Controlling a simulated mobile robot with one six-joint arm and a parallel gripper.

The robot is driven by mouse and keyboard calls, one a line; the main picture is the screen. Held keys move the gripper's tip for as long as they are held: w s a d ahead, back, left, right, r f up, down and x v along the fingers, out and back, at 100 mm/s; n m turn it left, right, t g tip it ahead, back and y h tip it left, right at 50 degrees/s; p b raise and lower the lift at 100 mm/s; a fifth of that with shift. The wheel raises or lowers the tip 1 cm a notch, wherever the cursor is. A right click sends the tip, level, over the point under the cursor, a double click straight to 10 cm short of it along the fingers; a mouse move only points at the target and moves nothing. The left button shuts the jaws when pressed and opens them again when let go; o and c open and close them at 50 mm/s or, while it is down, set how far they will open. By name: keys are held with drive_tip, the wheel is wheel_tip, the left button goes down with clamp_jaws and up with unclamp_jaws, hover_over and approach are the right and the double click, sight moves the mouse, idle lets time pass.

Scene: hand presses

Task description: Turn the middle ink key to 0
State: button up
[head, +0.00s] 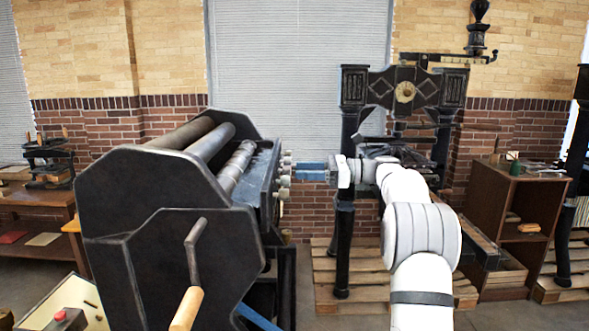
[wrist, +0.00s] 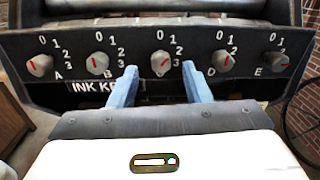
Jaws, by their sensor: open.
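The ink key panel (wrist: 75,50) fills the upper part of the wrist view, with a row of grey knobs. The middle ink key (wrist: 161,64) has a red pointer line and the marks 0, 1, 2 and 3 around its upper right. Its pointer seems to slant up and to the right; I cannot tell the exact mark. My gripper (wrist: 160,67) is open, with one blue finger to each side of the middle key. Neither finger visibly touches it. In the head view, my gripper (head: 311,172) is close to the right of the key row (head: 285,175).
Key B (wrist: 98,62) and key D (wrist: 222,60) stand just outside my fingers. Key A (wrist: 39,65) and key E (wrist: 279,61) are at the ends. In the head view, the black roller press (head: 165,195) is at left and a tall iron press (head: 345,215) stands behind my arm.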

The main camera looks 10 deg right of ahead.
sight(284, 171)
drive_tip(key=x, duration=0.3)
drive_tip(key=shift+w+a, duration=0.1)
drive_tip(key=shift+a, duration=0.25)
drive_tip(key=c, duration=0.9)
drive_tip(key=shift+d+f, duration=0.1)
drive_tip(key=shift+d, duration=0.35)
clamp_jaws()
drive_tip(key=shift+a+n+b, duration=0.2)
drive_tip(key=shift+n+b, duration=0.15)
drive_tip(key=shift+n, duration=1.6)
drive_tip(key=shift+a+n+b, duration=0.25)
drive_tip(key=shift+n+b, duration=0.05)
drive_tip(key=shift+n, duration=1.65)
